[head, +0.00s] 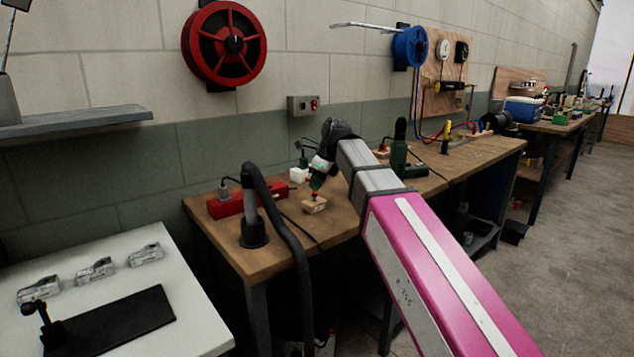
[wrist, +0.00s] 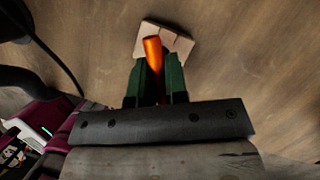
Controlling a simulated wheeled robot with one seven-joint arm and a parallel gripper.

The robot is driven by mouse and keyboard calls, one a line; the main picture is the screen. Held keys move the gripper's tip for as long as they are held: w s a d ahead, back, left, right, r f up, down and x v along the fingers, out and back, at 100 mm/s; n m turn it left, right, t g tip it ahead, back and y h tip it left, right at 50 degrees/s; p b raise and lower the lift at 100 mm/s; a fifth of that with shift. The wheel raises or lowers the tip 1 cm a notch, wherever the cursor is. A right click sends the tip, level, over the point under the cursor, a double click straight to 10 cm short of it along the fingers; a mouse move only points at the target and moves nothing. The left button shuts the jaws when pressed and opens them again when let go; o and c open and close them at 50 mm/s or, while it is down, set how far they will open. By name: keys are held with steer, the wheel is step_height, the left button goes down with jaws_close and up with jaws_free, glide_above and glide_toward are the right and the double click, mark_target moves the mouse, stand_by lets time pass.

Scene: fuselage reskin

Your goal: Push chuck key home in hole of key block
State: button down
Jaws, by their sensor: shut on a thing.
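The key block (head: 314,207) is a small pale wooden block on the wooden workbench. In the wrist view the key block (wrist: 176,42) lies just beyond my fingertips, turned at an angle. My gripper (head: 315,186) points down right over the block. In the wrist view my gripper (wrist: 158,72) has its green fingers shut on the chuck key (wrist: 153,50), which shows as an orange rod between them. The key's end overlaps the block in the picture. Its lower tip and the hole are hidden, so I cannot tell how deep it sits.
A red box (head: 228,204) and a black upright holder (head: 253,235) with a thick hose stand left of the block. A green tool (head: 401,155) stands to the right. Dark cables run over the bench near the block. The bench (head: 275,258) is bare in front.

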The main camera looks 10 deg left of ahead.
steer(key=shift+f, duration=0.7)
steer(key=c, duration=1.1)
jaws_free()
steer(key=shift+o, duration=0.2)
steer(key=shift+v, duration=2.45)
steer(key=shift+s, duration=0.1)
